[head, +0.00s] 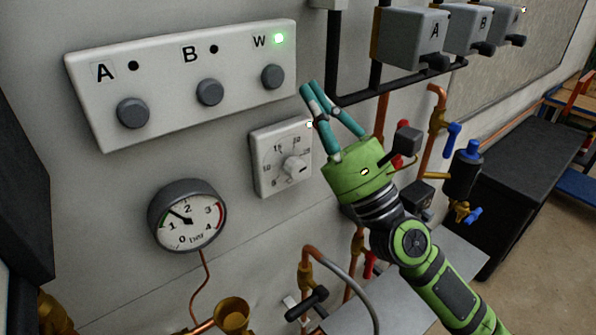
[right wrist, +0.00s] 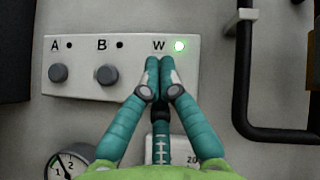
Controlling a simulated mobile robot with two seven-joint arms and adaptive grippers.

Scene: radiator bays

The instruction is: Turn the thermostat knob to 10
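The thermostat (head: 262,163) is a white square box on the wall with a round white knob (head: 294,167) and a printed scale. My right gripper (head: 309,87), green with teal fingers, is above and right of the thermostat, apart from the knob. Its fingertips meet, with nothing between them, also in the right wrist view (right wrist: 159,64). There the fingers and palm hide most of the thermostat (right wrist: 192,153). My left gripper is not in view.
A white panel (head: 180,75) above has buttons A, B and W; the lamp by W (head: 279,38) is lit green. A pressure gauge (head: 187,215) is at the lower left. Dark pipes (head: 405,82) and copper pipes (head: 382,115) run close to the right gripper.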

